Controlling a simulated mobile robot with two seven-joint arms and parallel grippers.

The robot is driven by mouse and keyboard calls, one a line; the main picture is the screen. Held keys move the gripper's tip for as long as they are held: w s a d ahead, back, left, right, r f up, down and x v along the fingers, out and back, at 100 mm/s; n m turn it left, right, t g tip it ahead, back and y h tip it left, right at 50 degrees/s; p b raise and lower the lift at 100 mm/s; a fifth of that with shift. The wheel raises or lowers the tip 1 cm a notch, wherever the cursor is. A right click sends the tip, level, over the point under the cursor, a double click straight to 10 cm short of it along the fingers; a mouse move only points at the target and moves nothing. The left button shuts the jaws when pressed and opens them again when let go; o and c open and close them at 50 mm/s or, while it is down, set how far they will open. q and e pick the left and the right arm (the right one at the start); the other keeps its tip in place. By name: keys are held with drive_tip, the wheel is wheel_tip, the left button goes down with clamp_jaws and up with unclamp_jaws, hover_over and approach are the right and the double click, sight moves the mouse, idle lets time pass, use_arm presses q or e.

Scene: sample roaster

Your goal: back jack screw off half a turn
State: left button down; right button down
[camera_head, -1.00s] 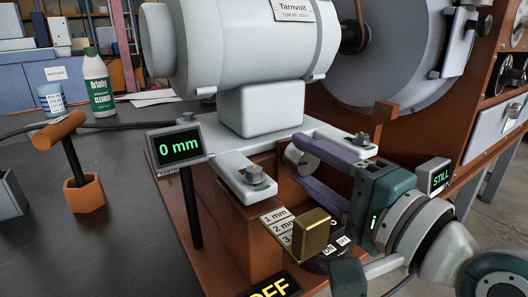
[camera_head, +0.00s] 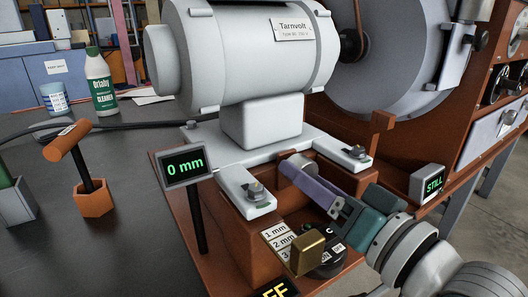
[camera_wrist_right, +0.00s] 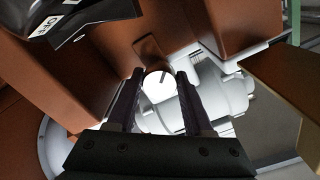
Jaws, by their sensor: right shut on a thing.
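The jack screw (camera_head: 294,166) is a pale round knob with a dark mark on its face, low in front of the motor's mounting plate. It also shows in the right wrist view (camera_wrist_right: 160,88), between two dark purple fingers. My right gripper (camera_head: 308,182) reaches in from the lower right and is shut on the jack screw; in the head view the near finger hides part of it. The readout (camera_head: 186,166) on a black post shows 0 mm. My left gripper is in neither view.
The motor (camera_head: 240,50) sits above on its plate, with clamp bolts (camera_head: 255,190) and (camera_head: 358,152). A brass block (camera_head: 307,252) and black dial (camera_head: 330,262) stand close below my right gripper. A STILL display (camera_head: 430,184) is at right. An orange-handled tool (camera_head: 70,140) stands at left.

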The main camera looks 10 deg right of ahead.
drive_tip(key=n+p, duration=0.1)
drive_tip(key=n, duration=0.3)
drive_tip(key=shift+n, duration=0.3)
drive_tip(key=n+p, duration=0.1)
drive_tip(key=n, duration=0.2)
drive_tip(key=shift+d+n, duration=0.1)
drive_tip(key=shift+n, duration=0.3)
drive_tip(key=shift+c, duration=1.5)
unclamp_jaws()
